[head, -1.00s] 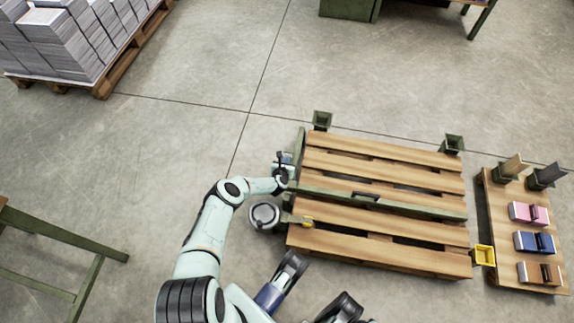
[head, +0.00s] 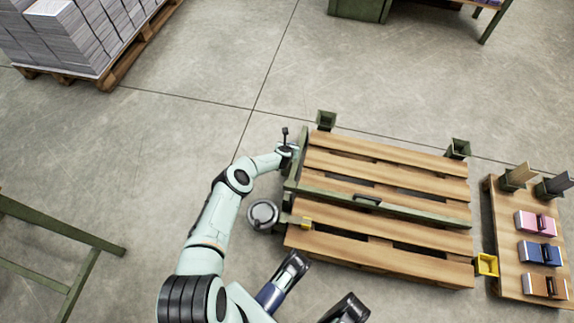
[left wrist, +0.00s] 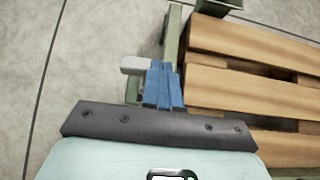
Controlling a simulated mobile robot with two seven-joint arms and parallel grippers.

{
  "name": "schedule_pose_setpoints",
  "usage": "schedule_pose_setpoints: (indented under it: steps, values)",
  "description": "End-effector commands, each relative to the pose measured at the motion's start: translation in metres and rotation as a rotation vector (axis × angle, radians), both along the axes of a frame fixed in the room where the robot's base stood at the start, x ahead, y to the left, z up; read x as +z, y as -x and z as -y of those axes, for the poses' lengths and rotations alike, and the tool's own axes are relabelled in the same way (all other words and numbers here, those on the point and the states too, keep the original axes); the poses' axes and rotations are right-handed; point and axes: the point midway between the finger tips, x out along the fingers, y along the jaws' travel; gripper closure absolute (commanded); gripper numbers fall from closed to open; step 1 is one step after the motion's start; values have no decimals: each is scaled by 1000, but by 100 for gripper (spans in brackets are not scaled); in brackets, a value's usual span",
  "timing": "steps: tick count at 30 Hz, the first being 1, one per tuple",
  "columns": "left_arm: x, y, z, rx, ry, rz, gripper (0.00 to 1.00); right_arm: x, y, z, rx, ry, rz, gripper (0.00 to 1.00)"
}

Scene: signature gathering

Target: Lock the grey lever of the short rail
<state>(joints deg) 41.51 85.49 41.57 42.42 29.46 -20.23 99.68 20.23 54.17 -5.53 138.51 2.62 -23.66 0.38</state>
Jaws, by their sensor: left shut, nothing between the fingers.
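The short rail (head: 300,160) is a green bar along the left edge of the wooden pallet. It also shows in the left wrist view (left wrist: 174,35). The grey lever (left wrist: 134,64) appears there as a small light-grey block beside the rail. My left gripper (left wrist: 160,70) has its blue fingers shut together, empty, just right of the lever's visible end. I cannot tell whether they touch it. In the head view my left gripper (head: 287,149) is at the rail's outer side, its fingers mostly hidden.
A long green rail (head: 420,212) with a black handle (head: 367,200) crosses the pallet (head: 400,172). Green corner sockets stand at its back, a yellow socket (head: 487,264) at front right. A board (head: 508,268) with several small boxes lies right.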

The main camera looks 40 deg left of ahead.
Motion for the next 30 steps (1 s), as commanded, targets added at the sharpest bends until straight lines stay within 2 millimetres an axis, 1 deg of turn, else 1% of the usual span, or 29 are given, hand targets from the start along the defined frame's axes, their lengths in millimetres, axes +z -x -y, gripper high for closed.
schedule_pose_setpoints:
  steps: [3,12,30]
  values:
    - [0,-6,-3,0,-1,2,100,-1,4,0,-2,-1,-13,57]
    - [0,-14,-7,0,0,1,100,-2,7,1,-3,-1,-25,57]
    - [-1,-17,-9,0,0,-1,100,-3,8,1,-2,-2,-28,57]
